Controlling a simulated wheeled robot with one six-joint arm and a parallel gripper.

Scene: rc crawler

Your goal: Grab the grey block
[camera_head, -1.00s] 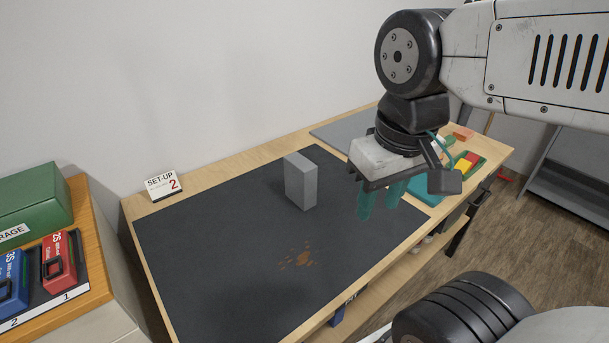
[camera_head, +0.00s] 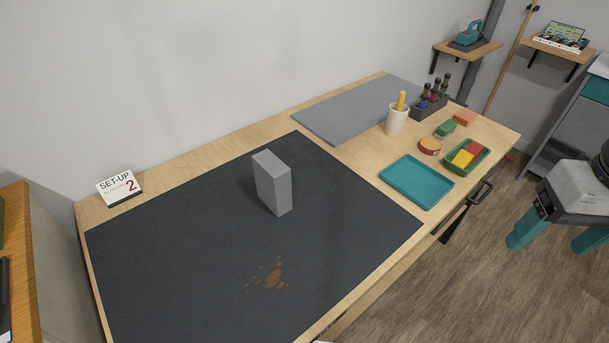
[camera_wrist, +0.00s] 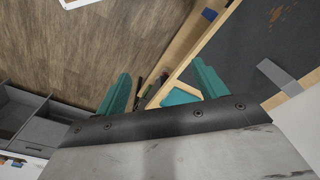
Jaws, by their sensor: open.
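The grey block (camera_head: 272,183) stands upright on the dark mat (camera_head: 190,240) on the workbench. It also shows in the wrist view (camera_wrist: 278,77) near the right edge. My gripper (camera_head: 557,236) is at the right of the head view, off the bench's front edge and over the floor, well apart from the block. Its two teal fingers (camera_wrist: 162,86) are spread with nothing between them. Part of my gripper is cut off by the right picture edge.
A brown stain (camera_head: 273,279) marks the mat in front of the block. A teal tray (camera_head: 416,181), a cup (camera_head: 396,120) and a green bin (camera_head: 466,158) stand to the right on the bench. A SET-UP 2 sign (camera_head: 119,187) stands at the left.

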